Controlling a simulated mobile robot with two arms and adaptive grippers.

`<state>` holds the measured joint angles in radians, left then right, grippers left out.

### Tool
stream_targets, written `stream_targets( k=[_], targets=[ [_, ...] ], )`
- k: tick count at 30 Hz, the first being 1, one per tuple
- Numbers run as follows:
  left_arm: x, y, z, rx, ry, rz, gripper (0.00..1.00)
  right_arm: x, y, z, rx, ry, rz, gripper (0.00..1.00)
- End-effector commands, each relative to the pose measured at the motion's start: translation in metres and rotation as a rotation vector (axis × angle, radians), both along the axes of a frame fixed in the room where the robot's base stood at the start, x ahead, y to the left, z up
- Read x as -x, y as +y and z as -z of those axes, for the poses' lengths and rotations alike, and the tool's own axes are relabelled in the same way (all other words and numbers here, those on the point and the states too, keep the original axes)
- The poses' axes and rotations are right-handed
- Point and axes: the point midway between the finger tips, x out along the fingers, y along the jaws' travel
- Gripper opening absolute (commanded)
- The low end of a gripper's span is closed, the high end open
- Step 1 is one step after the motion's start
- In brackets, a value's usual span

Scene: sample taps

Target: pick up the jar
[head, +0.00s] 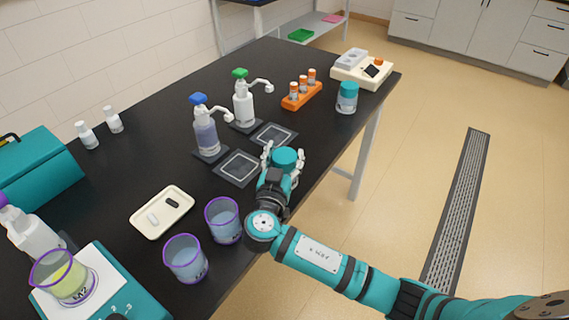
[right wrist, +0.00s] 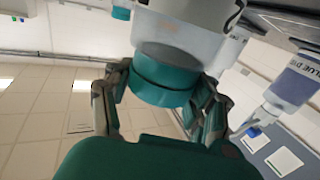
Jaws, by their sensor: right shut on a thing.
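A jar with a teal lid (head: 286,157) is between the fingers of my right gripper (head: 281,167), near the right edge of the black bench. My right gripper is shut on the jar. Its teal lid (right wrist: 163,82) fills the middle of the right wrist view, with a finger on each side. The jar's body is mostly hidden in the head view, and I cannot tell whether its base touches the bench. A second teal-lidded jar (head: 347,97) stands farther back on the bench. My left gripper is not in view.
Beakers (head: 223,220) with purple rims stand left of my right arm, beside a small tray (head: 162,212). A blue-capped pump bottle (head: 206,133) and a green-capped one (head: 243,103) stand behind, near dark pads (head: 238,168). An orange rack (head: 302,96) holds small vials.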

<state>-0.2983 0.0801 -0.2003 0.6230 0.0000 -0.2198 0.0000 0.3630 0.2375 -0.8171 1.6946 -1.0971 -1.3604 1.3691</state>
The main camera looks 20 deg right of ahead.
Motion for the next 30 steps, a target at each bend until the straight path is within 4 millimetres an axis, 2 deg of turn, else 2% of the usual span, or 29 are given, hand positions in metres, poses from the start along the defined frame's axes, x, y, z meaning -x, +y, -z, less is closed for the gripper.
stream_targets(
  k=[5,11,13,24,30],
  targets=[
    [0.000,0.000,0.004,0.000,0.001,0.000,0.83,0.000,0.000,-0.010,-0.005,-0.004,0.000,0.03],
    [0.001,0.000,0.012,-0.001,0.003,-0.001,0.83,0.000,0.001,-0.036,-0.007,-0.006,-0.001,0.03],
    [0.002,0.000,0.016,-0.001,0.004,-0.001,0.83,0.017,0.004,-0.033,-0.005,-0.001,-0.003,0.03],
    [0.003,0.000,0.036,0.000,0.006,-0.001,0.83,0.109,0.019,-0.041,-0.008,-0.001,-0.001,0.03],
    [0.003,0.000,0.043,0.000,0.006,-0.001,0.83,0.143,0.026,-0.046,-0.004,-0.001,-0.001,0.03]
  ],
)
